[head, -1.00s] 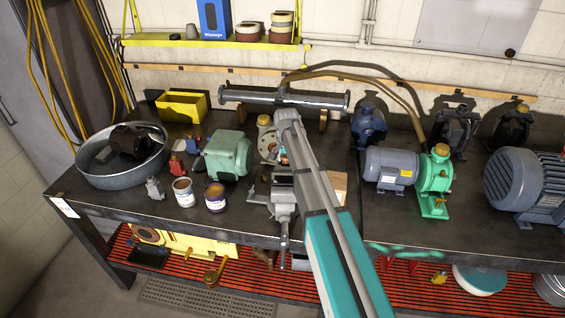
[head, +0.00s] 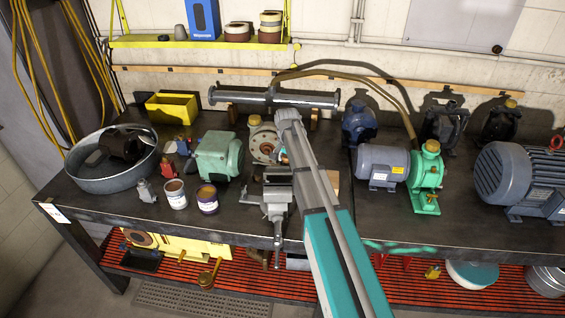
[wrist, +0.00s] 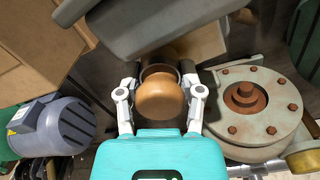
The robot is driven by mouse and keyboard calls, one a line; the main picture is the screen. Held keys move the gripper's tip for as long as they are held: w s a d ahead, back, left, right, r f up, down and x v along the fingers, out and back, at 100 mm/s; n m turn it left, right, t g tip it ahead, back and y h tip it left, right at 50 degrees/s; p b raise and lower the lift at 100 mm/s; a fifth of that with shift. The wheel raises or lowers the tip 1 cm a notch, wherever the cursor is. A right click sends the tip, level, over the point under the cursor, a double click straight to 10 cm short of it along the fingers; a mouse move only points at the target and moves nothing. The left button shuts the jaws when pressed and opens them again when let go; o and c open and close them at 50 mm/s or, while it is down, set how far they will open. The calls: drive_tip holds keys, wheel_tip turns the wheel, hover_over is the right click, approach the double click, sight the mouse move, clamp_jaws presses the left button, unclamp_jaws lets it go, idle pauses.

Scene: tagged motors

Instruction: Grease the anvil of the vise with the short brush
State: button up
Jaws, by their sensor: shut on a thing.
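The grey vise (head: 276,196) is mounted at the front edge of the bench in the head view, just left of my arm. A large grey block, which looks like part of the vise, fills the top of the wrist view (wrist: 150,22). My gripper (wrist: 160,90) is shut on a rounded brown wooden piece (wrist: 160,100), which looks like the handle of the short brush. The bristles are hidden below the handle. In the head view my arm mostly hides the gripper. I cannot tell whether the brush touches the anvil.
A round flanged pump part (wrist: 246,100) is close right of my gripper. A green motor (head: 218,156) and two open cans, one white (head: 176,196) and one purple (head: 207,201), stand left of the vise. A grey motor with a green pump (head: 427,178) is to the right.

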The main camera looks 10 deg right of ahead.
drive_tip(key=shift+s+d, duration=0.1)
idle(0.6)
drive_tip(key=shift+w+a, duration=0.2)
drive_tip(key=shift+a, duration=0.65)
drive_tip(key=shift+w+a, duration=0.2)
drive_tip(key=shift+a, duration=0.65)
drive_tip(key=shift+a, duration=0.15)
drive_tip(key=shift+w+a, duration=0.15)
drive_tip(key=shift+a, duration=0.6)
drive_tip(key=shift+w+a, duration=0.15)
drive_tip(key=shift+a, duration=0.6)
drive_tip(key=shift+r+p, duration=0.25)
drive_tip(key=shift+p, duration=0.05)
wheel_tip(320, 180, up, 5)
drive_tip(key=p, duration=0.5)
drive_tip(key=shift+r, duration=0.2)
